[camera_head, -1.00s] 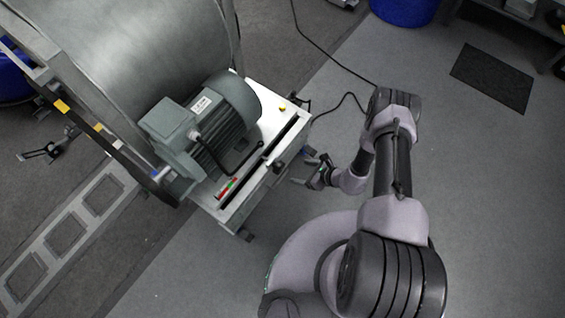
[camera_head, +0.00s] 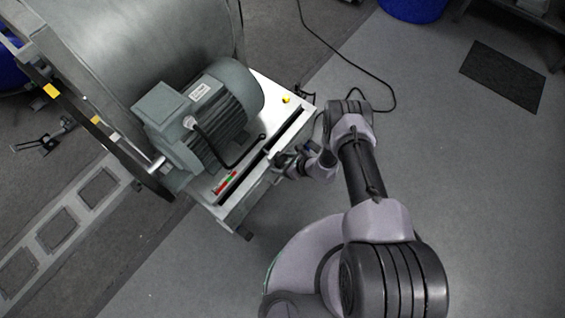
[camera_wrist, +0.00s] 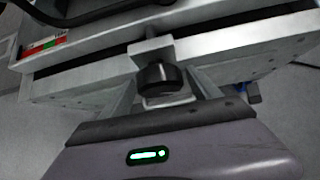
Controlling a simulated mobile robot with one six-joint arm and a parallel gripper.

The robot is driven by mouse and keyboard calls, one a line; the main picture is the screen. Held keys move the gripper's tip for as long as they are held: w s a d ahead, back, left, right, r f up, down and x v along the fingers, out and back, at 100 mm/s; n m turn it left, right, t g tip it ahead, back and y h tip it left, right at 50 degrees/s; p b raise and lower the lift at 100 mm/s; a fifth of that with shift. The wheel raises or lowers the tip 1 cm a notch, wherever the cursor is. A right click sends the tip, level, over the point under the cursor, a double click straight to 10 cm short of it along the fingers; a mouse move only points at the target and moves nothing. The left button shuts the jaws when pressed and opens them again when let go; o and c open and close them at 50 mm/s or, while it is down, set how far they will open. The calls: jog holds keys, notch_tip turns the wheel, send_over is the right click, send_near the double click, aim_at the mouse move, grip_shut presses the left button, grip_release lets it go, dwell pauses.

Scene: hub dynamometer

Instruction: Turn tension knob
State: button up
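The tension knob (camera_wrist: 160,75) is a dark round knob on a threaded rod at the side edge of the motor stand. In the wrist view it sits just ahead of my gripper, near the middle. My gripper (camera_wrist: 165,88) has a light finger on each side of the knob, with visible gaps, so it looks open around it. Whether either finger touches the knob cannot be told. In the head view my gripper (camera_head: 284,162) is at the right edge of the stand and largely covers the knob.
A grey-green motor (camera_head: 205,112) with a black cable sits on the pale motor stand (camera_head: 270,97). A large metal drum (camera_head: 140,40) stands behind it. A red and green label (camera_head: 225,183) is on the stand. A black cable (camera_head: 350,60) lies on the floor.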

jog(key=c, duration=1.1)
jog(key=shift+m+g+y, duration=0.7)
jog(key=shift+g+y, duration=0.2)
jog(key=shift+g, duration=0.1)
jog(key=shift+m+g+y, duration=0.8)
jog(key=shift+g+y, duration=0.2)
jog(key=shift+y, duration=0.1)
jog(key=o, duration=1.4)
jog(key=shift+c, duration=0.2)
